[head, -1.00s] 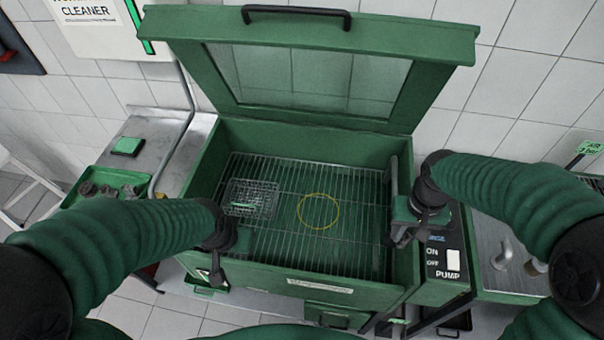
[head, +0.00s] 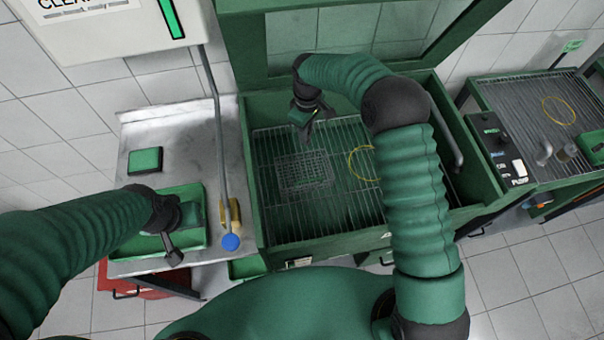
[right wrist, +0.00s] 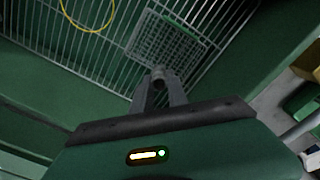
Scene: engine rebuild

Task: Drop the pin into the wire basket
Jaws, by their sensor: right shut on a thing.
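The wire basket (head: 318,172) sits on the washer's rack, left of the middle. It also shows beyond my fingertips in the right wrist view (right wrist: 150,45), with a green item (right wrist: 180,25) in or under it. My right gripper (head: 306,136) is above the basket's far edge, pointing down. In the right wrist view it (right wrist: 157,78) is shut on a small grey pin (right wrist: 157,73), mostly hidden between the fingertips. My left gripper (head: 172,250) is over the green tray at left; its jaw opening is unclear.
The green parts washer (head: 258,215) has its lid raised. A yellow ring (head: 360,163) lies on the rack right of the basket. The green tray (head: 198,190) is on the left bench, near a blue-tipped item (head: 231,242). A second rack (head: 530,105) stands at right.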

